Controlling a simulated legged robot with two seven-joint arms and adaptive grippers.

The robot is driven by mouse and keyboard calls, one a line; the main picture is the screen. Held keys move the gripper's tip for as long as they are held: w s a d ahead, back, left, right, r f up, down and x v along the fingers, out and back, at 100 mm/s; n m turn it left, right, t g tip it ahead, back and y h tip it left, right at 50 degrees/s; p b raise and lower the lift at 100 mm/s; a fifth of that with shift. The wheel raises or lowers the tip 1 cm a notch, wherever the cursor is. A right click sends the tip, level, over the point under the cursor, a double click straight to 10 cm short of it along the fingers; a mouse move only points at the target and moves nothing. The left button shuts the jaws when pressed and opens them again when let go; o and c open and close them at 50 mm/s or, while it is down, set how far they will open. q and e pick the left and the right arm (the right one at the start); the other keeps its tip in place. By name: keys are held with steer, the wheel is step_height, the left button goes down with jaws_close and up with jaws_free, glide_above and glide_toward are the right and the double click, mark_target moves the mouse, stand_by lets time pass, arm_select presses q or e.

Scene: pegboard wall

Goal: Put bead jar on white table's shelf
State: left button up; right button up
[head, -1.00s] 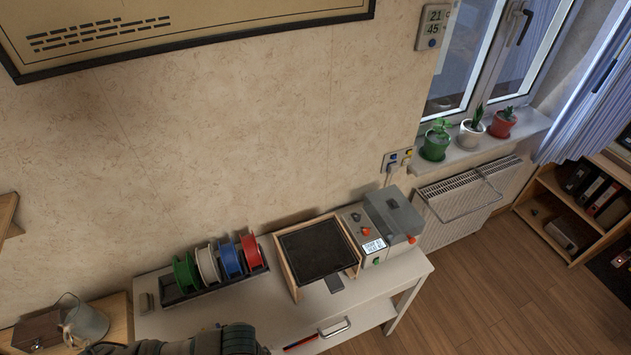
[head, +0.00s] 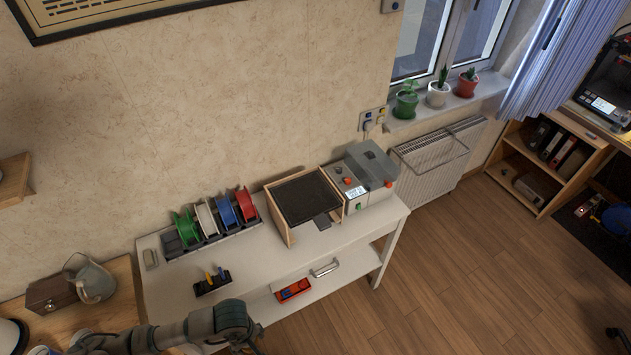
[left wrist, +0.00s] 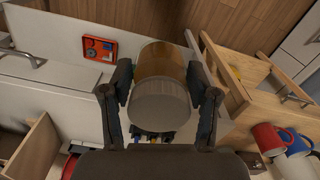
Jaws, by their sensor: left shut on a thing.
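My left gripper (left wrist: 163,88) is shut on the bead jar (left wrist: 162,65), which has amber contents and a pale ribbed lid facing the wrist camera. The fingers press on opposite sides of the jar. In the head view, my left arm reaches in at the bottom, beside the front of the white table (head: 265,257); the jar is hidden there. The table's lower shelf (head: 345,273) shows below its top, with a red tool set (head: 293,290) on it. My right gripper is not in view.
The tabletop holds a spool rack (head: 222,236), a wooden-framed black tray (head: 303,197), a grey machine (head: 355,186) and a small tool holder (head: 212,283). Floor right of the table is clear.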

arm_select(q)
steer(key=w+r+m, duration=0.4)
steer(key=w+r, duration=0.2)
steer(key=w, duration=0.5)
steer(key=w+r+m, duration=0.5)
steer(key=w+r, duration=0.1)
steer(key=w, duration=0.6)
steer(key=shift+w+a+r, duration=0.15)
steer(key=shift+w+r, duration=0.1)
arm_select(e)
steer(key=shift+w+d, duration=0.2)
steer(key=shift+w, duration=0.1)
arm_select(q)
steer(key=shift+f, duration=0.1)
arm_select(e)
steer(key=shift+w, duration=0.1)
